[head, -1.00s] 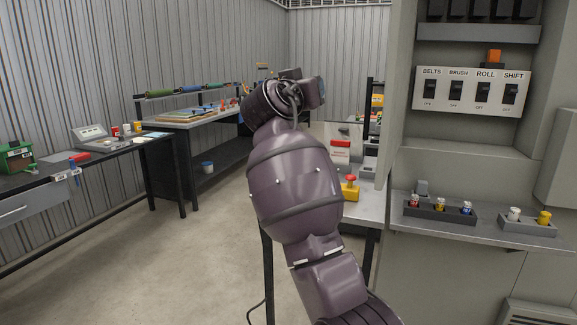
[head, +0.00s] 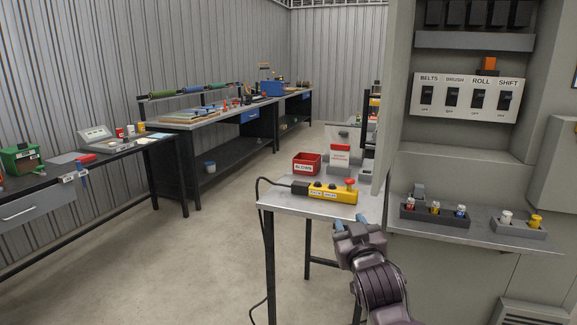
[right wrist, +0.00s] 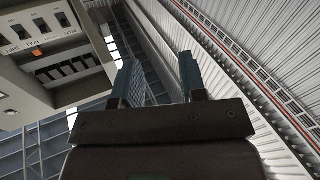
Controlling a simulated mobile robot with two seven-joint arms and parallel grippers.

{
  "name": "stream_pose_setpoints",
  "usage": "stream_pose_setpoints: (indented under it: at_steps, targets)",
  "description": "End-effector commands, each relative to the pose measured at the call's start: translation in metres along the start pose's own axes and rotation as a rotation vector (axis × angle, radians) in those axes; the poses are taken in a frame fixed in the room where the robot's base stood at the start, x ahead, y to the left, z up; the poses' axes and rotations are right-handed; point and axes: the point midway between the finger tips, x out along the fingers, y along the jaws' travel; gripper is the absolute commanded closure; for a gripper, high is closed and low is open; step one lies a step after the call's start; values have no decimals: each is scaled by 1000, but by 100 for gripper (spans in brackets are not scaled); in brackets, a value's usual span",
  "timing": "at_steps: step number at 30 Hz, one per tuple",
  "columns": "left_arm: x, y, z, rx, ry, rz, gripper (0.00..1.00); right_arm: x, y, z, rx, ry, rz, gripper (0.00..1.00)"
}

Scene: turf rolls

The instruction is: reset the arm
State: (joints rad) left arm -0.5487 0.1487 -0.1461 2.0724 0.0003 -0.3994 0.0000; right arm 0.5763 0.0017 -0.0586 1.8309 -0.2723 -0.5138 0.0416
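My right gripper (head: 349,221) is low in the head view, just in front of the small grey table (head: 285,199). Its two blue fingers stand apart with nothing between them. In the right wrist view the gripper (right wrist: 160,83) is also open and empty, with the wall and ceiling behind it. My left gripper is in neither view.
A yellow control box (head: 332,193) with a red button and a red bin (head: 306,164) stand on the small table. The switch panel (head: 466,96) is at the right, above a shelf (head: 480,229) holding small coloured pieces. Long workbenches stand at the left. The floor between is clear.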

Motion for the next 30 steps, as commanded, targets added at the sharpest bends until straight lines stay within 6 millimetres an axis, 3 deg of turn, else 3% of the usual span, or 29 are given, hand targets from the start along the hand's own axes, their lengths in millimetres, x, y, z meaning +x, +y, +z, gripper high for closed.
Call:
stream_pose_setpoints:
  at_steps: [6,17,30]
  targets:
    - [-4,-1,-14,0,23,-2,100,-64,12,59,41,-58,-34,62]
    - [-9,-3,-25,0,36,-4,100,-185,27,148,120,-228,-56,62]
    - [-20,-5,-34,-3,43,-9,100,-366,40,244,130,-569,-36,62]
